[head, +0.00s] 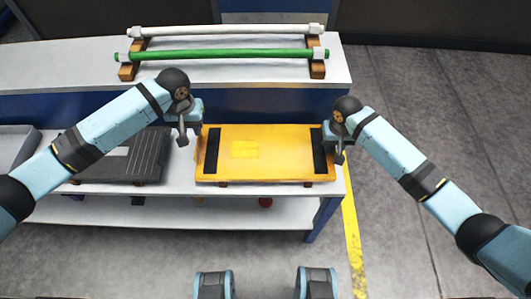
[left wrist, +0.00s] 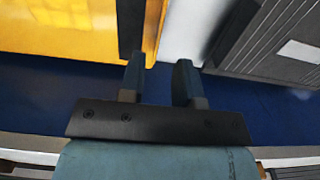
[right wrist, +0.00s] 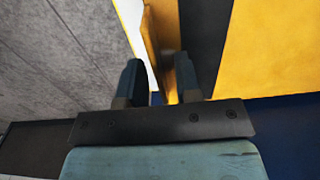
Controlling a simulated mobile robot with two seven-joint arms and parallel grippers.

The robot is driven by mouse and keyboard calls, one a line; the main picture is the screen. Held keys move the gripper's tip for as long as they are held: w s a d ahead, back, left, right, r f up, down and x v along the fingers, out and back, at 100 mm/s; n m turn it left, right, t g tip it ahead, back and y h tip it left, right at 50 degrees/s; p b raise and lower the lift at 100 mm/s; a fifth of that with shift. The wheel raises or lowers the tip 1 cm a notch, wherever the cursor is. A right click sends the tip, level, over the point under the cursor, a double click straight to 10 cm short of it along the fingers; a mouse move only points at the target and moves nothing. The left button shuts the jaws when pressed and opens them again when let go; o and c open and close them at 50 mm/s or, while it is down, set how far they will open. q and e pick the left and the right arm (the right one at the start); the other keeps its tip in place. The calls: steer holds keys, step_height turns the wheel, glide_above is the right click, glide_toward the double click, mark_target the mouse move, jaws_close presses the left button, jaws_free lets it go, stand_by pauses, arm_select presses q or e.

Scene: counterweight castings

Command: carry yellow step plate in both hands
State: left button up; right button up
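The yellow step plate (head: 265,135) lies flat on small supports on the white lower shelf, with a black strip near each short end. My left gripper (head: 184,138) is at its left end; in the left wrist view the fingers (left wrist: 158,82) are apart, with the plate's edge (left wrist: 153,40) just beyond them. My right gripper (head: 340,153) is at the right end; in the right wrist view its fingers (right wrist: 160,82) are apart, and the plate's edge (right wrist: 160,40) runs down into the gap between them. Contact cannot be told in either view.
A dark grey ribbed plate (head: 135,155) lies left of the yellow one, near my left gripper. A grey tray (head: 12,142) stands farther left. Green (head: 220,55) and white (head: 225,30) rods rest on wooden holders behind. Open floor (head: 420,110) with a yellow line lies right.

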steer(key=shift+r, duration=0.15)
arm_select(q)
step_height(320, 180, up, 4)
steer(key=shift+f, duration=0.2)
arm_select(e)
step_height(320, 180, up, 12)
steer(key=shift+f, duration=0.2)
stand_by(0.4)
